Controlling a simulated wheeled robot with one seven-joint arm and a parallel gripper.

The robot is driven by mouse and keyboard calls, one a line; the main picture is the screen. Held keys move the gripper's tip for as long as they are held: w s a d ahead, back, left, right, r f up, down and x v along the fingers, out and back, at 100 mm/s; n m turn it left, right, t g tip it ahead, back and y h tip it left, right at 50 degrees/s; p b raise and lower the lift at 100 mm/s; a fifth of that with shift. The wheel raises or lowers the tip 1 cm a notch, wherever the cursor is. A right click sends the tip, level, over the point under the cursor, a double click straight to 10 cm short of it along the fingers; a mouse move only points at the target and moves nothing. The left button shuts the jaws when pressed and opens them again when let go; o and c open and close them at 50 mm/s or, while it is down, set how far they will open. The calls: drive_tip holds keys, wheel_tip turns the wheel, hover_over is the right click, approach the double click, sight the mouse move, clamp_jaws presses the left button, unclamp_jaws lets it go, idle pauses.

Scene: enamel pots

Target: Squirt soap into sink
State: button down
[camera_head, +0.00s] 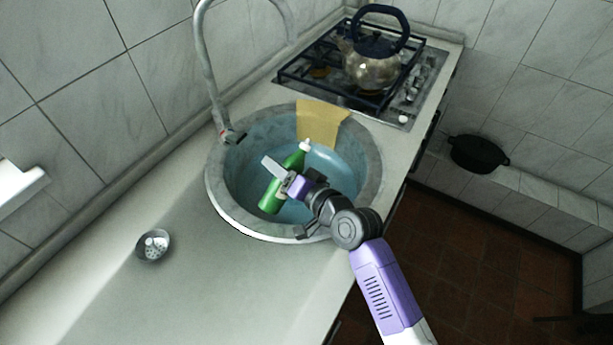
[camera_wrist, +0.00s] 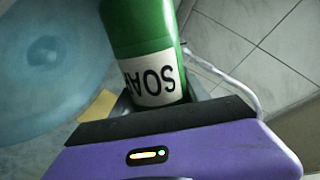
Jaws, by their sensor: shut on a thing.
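A green soap bottle (camera_head: 270,199) with a white cap is tilted over the round sink (camera_head: 216,187) in the head view, its cap end toward the upper right. My gripper (camera_head: 285,180) is shut on the bottle, above the basin. In the wrist view the green bottle (camera_wrist: 142,30) shows its white label with "SOAP" upside down, between the fingers of my gripper (camera_wrist: 160,98). The sink's blue basin (camera_wrist: 45,60) shows at the left of that view. The bottle's cap is out of the wrist view. I cannot tell whether any soap is coming out.
A yellow cloth (camera_head: 320,120) hangs over the sink's far rim. A curved faucet (camera_head: 207,75) rises at the left. A kettle (camera_head: 373,65) stands on the gas stove (camera_head: 330,90) behind. A small metal strainer (camera_head: 153,246) lies on the front left counter (camera_head: 190,300), which is otherwise clear.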

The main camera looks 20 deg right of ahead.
drive_tip(key=shift+s+a+r+m+p, duration=0.2)
drive_tip(key=shift+a+r+m+p, duration=0.45)
drive_tip(key=shift+p, duration=1)
idle(1.9)
drive_tip(key=shift+s+a+f+m+g+y, duration=0.15)
drive_tip(key=shift+f+m+g+y, duration=0.25)
drive_tip(key=shift+f+m, duration=0.4)
idle(2.2)
drive_tip(key=shift+s+a+m, duration=0.1)
drive_tip(key=shift+a+m, duration=0.1)
drive_tip(key=shift+m, duration=0.05)
idle(1.2)
